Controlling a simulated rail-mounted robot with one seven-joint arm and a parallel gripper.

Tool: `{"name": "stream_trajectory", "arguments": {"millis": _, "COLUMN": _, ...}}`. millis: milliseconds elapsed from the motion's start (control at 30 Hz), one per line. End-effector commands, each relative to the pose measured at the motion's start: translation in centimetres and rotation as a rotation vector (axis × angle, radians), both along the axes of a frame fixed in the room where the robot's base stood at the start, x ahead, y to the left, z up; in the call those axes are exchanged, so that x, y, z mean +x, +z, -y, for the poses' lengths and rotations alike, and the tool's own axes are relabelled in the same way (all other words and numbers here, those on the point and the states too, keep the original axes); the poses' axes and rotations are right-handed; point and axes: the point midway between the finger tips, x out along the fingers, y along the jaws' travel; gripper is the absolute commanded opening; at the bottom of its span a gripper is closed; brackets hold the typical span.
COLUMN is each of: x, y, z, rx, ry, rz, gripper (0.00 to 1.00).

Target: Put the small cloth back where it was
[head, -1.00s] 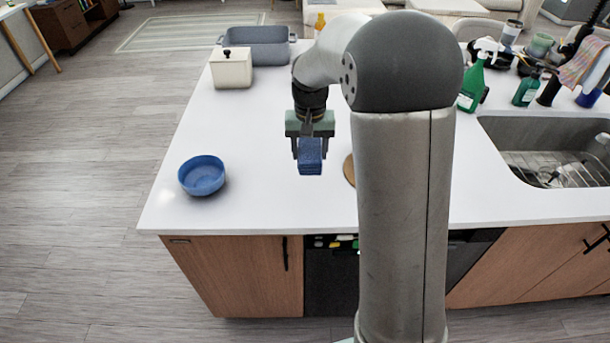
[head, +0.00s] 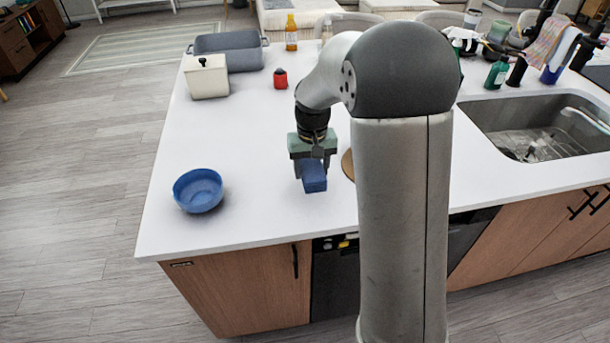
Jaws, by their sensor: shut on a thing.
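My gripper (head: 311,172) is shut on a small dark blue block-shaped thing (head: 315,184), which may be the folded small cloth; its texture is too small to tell. It hangs from the fingers over the front part of the white counter (head: 255,205); I cannot tell whether it touches the counter. A multicoloured striped cloth (head: 547,40) and a pale cloth (head: 562,47) hang behind the sink at the upper right. A blue bowl (head: 198,190) stands left of my gripper.
A round wooden board (head: 347,165) is partly hidden behind my arm. A red jar (head: 280,78), a white lidded canister (head: 206,77) and a grey tub (head: 232,52) stand farther back. The sink (head: 520,125) is on the right. The counter between bowl and gripper is clear.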

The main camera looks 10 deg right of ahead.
Motion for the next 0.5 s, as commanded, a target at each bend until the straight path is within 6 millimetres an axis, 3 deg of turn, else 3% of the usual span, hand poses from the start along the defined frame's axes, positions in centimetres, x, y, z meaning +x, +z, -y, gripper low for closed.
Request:
{"name": "stream_trajectory", "arguments": {"millis": 300, "x": 1.3, "y": -2.2, "z": -1.4, "rx": 0.000, "ry": 0.001, "rz": -0.001, "gripper": 0.36}}
{"name": "stream_trajectory", "arguments": {"millis": 500, "x": 1.3, "y": -5.0, "z": -1.4, "rx": 0.000, "ry": -0.001, "rz": -0.002, "gripper": 0.36}}
